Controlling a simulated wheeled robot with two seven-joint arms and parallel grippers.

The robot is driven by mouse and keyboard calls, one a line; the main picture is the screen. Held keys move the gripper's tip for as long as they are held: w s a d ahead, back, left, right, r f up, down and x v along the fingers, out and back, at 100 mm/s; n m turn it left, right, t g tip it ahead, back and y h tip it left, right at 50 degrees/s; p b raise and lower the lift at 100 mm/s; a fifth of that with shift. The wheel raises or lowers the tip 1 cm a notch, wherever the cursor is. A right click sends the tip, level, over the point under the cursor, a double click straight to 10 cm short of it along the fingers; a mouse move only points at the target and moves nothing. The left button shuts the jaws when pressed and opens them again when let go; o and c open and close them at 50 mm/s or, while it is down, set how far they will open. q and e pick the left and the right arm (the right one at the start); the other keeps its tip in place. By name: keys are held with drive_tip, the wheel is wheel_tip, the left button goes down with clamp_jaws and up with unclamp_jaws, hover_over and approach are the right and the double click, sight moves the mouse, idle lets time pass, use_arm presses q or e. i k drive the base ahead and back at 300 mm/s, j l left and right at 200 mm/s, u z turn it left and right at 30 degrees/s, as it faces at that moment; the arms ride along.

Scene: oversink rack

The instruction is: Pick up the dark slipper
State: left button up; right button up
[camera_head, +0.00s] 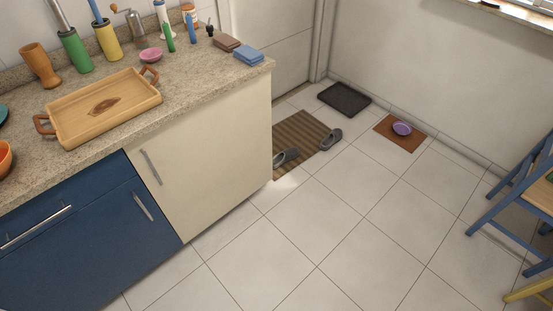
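Two dark grey slippers are on the floor past the end of the counter. One slipper (287,157) lies on the brown striped mat (301,133), near its front edge and close to the cabinet corner. The other slipper (331,138) lies at the mat's right edge, partly over the tiles. They are apart from each other. Neither of my grippers shows in the head view.
The counter (185,110) with a wooden tray (104,105) stands on the left. A black tray (344,98) and a brown mat with a purple bowl (401,128) lie by the wall. A blue chair (510,195) stands at right. The tiled floor between is clear.

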sight(286, 156)
drive_tip(key=i+l+u, duration=0.15)
drive_tip(key=u, duration=0.3)
drive_tip(key=i+l+u, duration=0.3)
drive_tip(key=u, duration=0.15)
drive_tip(key=i+l+u, duration=0.1)
drive_tip(key=l, duration=0.2)
drive_tip(key=i+l, duration=0.25)
drive_tip(key=i+l+u, duration=0.15)
drive_tip(key=l, duration=0.25)
drive_tip(key=i+l, duration=0.15)
drive_tip(key=l, duration=0.2)
drive_tip(key=i+l+u, duration=0.15)
drive_tip(key=l, duration=0.2)
drive_tip(key=i+l+u, duration=0.1)
drive_tip(key=l, duration=0.25)
drive_tip(key=i+l, duration=0.1)
drive_tip(key=l, duration=0.25)
drive_tip(key=u, duration=0.05)
